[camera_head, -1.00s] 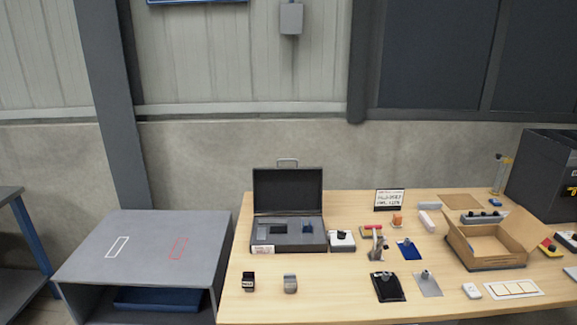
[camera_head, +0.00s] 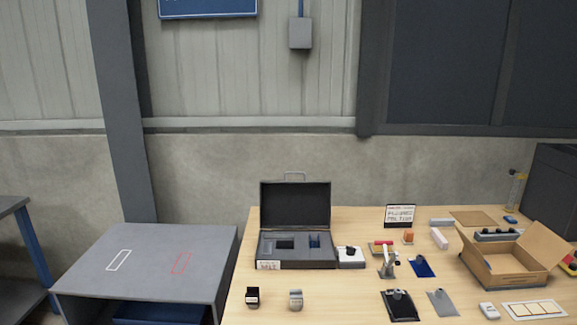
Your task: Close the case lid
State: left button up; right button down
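The case (camera_head: 297,263) stands on the back left part of the wooden table. The grey insert inside has dark recesses, and a blue item (camera_head: 314,241) shows in the right part. A small white label (camera_head: 269,265) is on the case's front left. Neither of my grippers shows in the head view.
A white block with a black knob (camera_head: 350,256) stands close to the case's right side. Two small items, one black (camera_head: 252,296) and one grey (camera_head: 296,299), stand in front. An open cardboard box (camera_head: 512,281) is at right. A grey cabinet (camera_head: 150,262) stands left of the table.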

aim_at(305, 204)
jog(key=i+l+u, duration=0.3)
jog(key=u, duration=0.2)
jog(key=i+l+u, duration=0.5)
jog(key=k, duration=0.05)
